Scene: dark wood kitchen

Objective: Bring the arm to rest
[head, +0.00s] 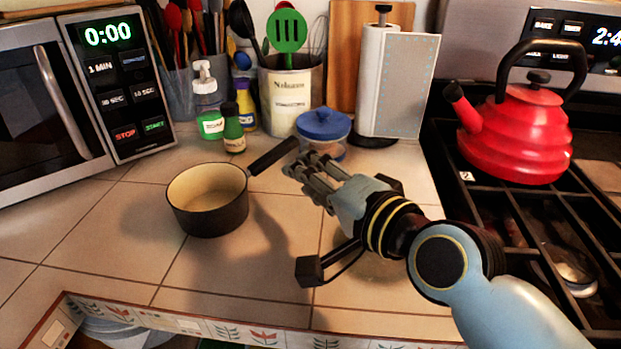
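My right arm comes in from the lower right, over the front of the tiled counter. Its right gripper (305,168) points to the upper left, to the right of a dark saucepan (208,205) with a cream inside. The saucepan's black handle (273,157) points up and right, and its end lies just beyond my fingertips. The grey fingers overlap in this view, so their opening is unclear; I see nothing held between them. My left gripper is out of view.
A blue-lidded jar (323,126) stands close behind the gripper. A paper towel holder (396,85), utensil crock (291,98) and small bottles (233,128) line the back. A red kettle (515,133) sits on the stove at right. The microwave (75,95) is at left. Front-left counter is clear.

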